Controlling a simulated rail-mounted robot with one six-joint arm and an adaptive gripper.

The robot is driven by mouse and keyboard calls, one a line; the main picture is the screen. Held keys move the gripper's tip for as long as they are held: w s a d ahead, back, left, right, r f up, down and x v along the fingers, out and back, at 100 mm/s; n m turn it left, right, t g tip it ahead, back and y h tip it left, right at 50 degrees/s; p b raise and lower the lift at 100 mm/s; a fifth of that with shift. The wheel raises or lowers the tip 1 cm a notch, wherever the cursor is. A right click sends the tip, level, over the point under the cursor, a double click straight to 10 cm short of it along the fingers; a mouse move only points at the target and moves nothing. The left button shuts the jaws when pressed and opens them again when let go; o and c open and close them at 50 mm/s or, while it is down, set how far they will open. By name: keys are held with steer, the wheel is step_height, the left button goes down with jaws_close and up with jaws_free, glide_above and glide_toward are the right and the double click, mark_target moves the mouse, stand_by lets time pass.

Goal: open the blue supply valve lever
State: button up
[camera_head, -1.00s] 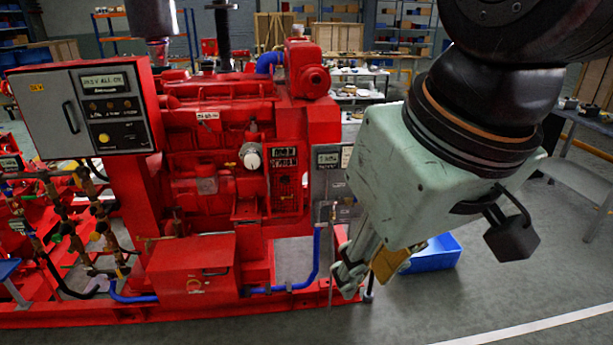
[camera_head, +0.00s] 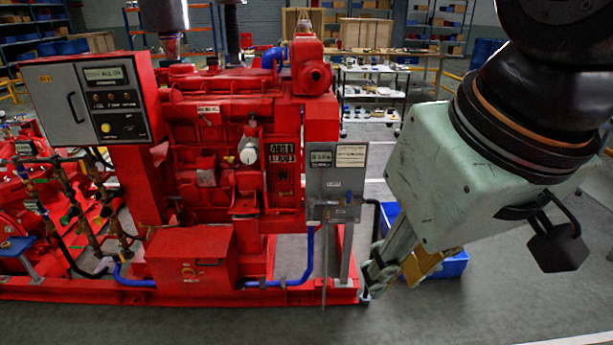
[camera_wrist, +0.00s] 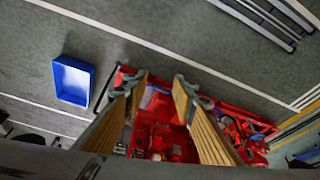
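A grey panel (camera_head: 319,206) stands at the right end of the red pumpset (camera_head: 215,150) in the head view. The red pumpset lies beyond the fingers there, and the lever cannot be made out.
A blue bin (camera_head: 452,267) sits on the floor behind my gripper; it also shows in the wrist view (camera_wrist: 72,82). A red box (camera_head: 190,258) and blue hose (camera_head: 297,283) are low on the pumpset's front. The floor in front is clear.

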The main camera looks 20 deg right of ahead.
steer(key=shift+w+r, duration=0.1)
stand_by(0.4)
